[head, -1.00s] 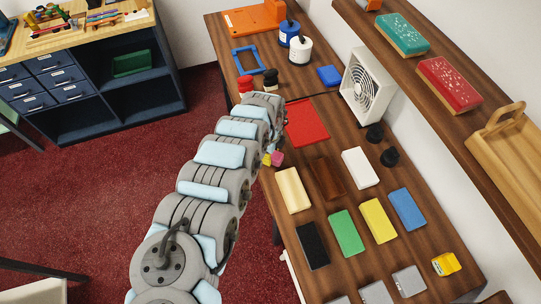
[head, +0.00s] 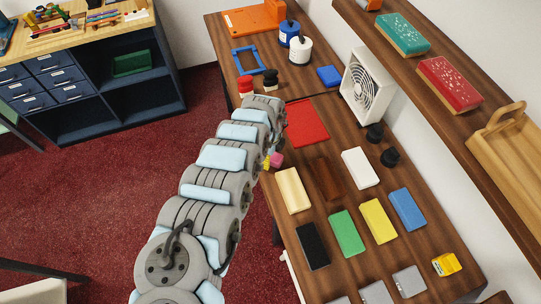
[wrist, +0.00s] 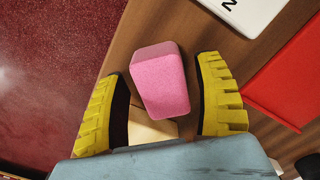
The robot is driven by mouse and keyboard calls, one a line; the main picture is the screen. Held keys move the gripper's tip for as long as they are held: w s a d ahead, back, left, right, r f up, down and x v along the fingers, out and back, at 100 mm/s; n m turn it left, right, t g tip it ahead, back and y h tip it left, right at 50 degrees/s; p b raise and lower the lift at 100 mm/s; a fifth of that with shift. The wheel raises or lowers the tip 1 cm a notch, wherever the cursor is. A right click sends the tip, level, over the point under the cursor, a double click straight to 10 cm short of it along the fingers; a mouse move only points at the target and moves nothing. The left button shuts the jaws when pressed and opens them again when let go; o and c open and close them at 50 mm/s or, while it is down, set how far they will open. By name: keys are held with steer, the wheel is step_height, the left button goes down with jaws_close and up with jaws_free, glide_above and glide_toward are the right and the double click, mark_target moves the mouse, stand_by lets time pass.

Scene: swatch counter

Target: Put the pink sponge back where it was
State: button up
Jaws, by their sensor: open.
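The pink sponge (wrist: 162,82) lies between the two yellow fingers of my gripper (wrist: 166,100) in the wrist view. The gripper is open, with a narrow gap between the sponge and each finger. In the head view, the pink sponge (head: 277,160) shows near the counter's left edge, beside my arm. My gripper (head: 266,161) is mostly hidden there by my arm; only a bit of yellow shows. I cannot tell whether the sponge's underside rests fully on the wood.
A cream block (head: 293,190) and a dark brown block (head: 327,178) lie nearby on the counter. A red mat (head: 308,122) lies beyond the sponge. Green (head: 346,232), yellow (head: 379,220), blue (head: 407,209) and black (head: 312,245) blocks lie nearer. A white fan (head: 366,85) stands by the wall.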

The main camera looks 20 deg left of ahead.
step_height(320, 180, up, 12)
steer(key=p, duration=0.1)
stand_by(0.6)
stand_by(0.4)
